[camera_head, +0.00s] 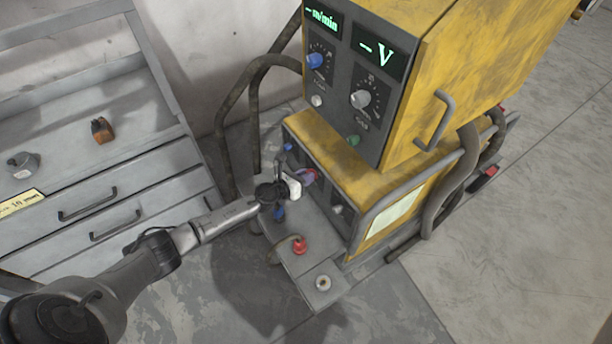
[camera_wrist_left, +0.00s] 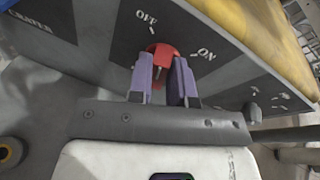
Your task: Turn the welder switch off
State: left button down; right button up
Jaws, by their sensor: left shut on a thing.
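The welder (camera_head: 350,165) is a worn yellow machine with a dark front panel. Its red rotary switch (camera_wrist_left: 160,50) shows in the left wrist view, between the printed OFF label (camera_wrist_left: 147,18) and the ON label (camera_wrist_left: 206,54). My left gripper (camera_wrist_left: 163,72) has its two purple fingers on either side of the red knob and is shut on it. In the head view my left gripper (camera_head: 305,178) is at the welder's lower front panel and mostly hides the switch. I cannot tell which label the knob points to. My right gripper is not in view.
A control box (camera_head: 375,115) with lit displays and knobs sits on top of the welder. Hoses and a metal rail (camera_head: 400,190) run along its sides. A grey drawer cabinet (camera_head: 100,205) stands at the left. A red connector (camera_head: 299,245) sits on the low front ledge.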

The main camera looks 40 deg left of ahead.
pick_arm(q)
jog(key=n, duration=0.1)
jog(key=n+h, duration=0.1)
jog(key=n+g+h+p, duration=0.1)
jog(key=n, duration=0.1)
jog(key=shift+w+a, duration=0.1)
jog(key=shift+a, duration=0.15)
jog(key=shift+n, duration=0.3)
dwell(0.4)
jog(key=c, duration=1.1)
grip_release()
jog(key=shift+o, duration=0.2)
